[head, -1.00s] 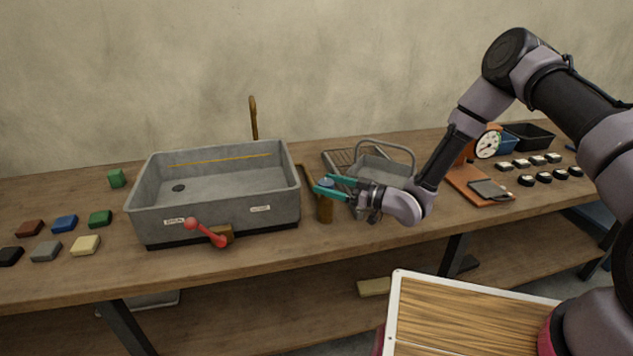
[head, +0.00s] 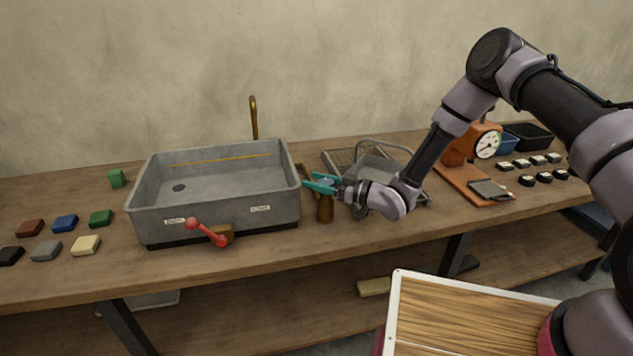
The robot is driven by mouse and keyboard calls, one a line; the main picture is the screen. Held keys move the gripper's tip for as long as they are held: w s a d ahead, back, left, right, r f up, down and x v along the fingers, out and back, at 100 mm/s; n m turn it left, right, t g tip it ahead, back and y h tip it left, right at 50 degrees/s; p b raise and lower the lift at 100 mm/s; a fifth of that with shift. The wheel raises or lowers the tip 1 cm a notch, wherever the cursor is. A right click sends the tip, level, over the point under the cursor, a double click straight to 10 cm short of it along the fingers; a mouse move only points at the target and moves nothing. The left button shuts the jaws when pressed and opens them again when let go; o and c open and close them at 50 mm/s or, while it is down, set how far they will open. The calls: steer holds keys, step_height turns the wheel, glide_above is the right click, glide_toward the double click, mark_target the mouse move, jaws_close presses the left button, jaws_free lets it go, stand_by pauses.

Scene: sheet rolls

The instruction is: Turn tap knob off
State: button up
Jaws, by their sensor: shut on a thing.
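A brass-brown post (head: 325,208) stands on the bench just right of the grey sink (head: 290,205), with a small bluish knob (head: 327,181) on top. My gripper (head: 318,183) has teal fingers that reach left over the post top. It is shut on the knob, which shows only partly between the fingers. The brown tap spout (head: 254,120) rises behind the sink; I see no water running from it. The exact angle of the knob is too small to tell.
A wire rack (head: 340,158) and a grey basket (head: 385,168) stand right of the post, close behind my gripper. A scale with a dial (head: 487,146) stands farther right. Several coloured blocks (head: 65,222) lie at left. The bench front before the post is clear.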

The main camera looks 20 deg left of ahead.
steer(key=shift+s+n+g, duration=0.2)
steer(key=shift+n+g, duration=0.5)
steer(key=shift+g, duration=0.4)
steer(key=o, duration=1.4)
steer(key=shift+d, duration=0.1)
steer(key=d, duration=1)
steer(key=shift+s+d, duration=0.1)
steer(key=shift+d, duration=0.2)
